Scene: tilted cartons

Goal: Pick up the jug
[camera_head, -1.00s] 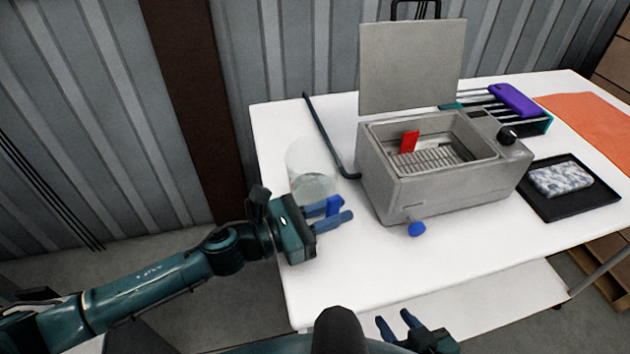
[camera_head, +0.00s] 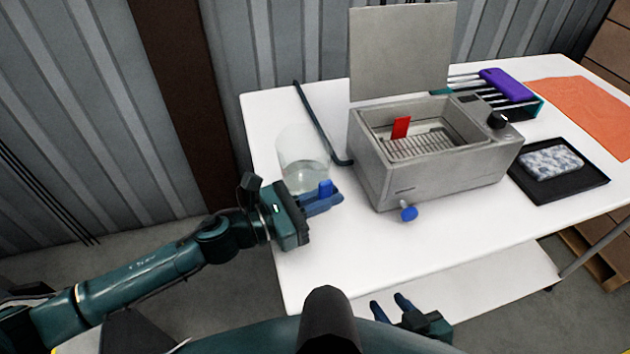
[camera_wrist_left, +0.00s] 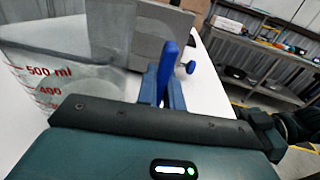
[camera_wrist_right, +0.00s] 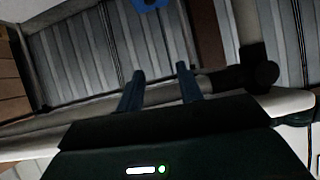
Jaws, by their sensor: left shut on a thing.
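The jug (camera_head: 303,160) is a clear vessel on the white table, left of the grey water bath. In the left wrist view the jug (camera_wrist_left: 60,75) shows red volume marks, including 500 ml, and part of it is cut off by the frame. A blue upright piece (camera_wrist_left: 169,62), which looks like the jug's handle, stands between the fingers of my left gripper (camera_head: 322,198). That gripper is shut on it, at the jug's near right side. My right gripper (camera_head: 391,306) is open and empty, low in front of the table.
The grey bath (camera_head: 425,178) has a raised lid, a red piece inside and a blue tap (camera_head: 409,214) at the front. A dark bent bar (camera_head: 318,122) lies behind the jug. A black tray (camera_head: 592,184) lies at the right. The table's front left is clear.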

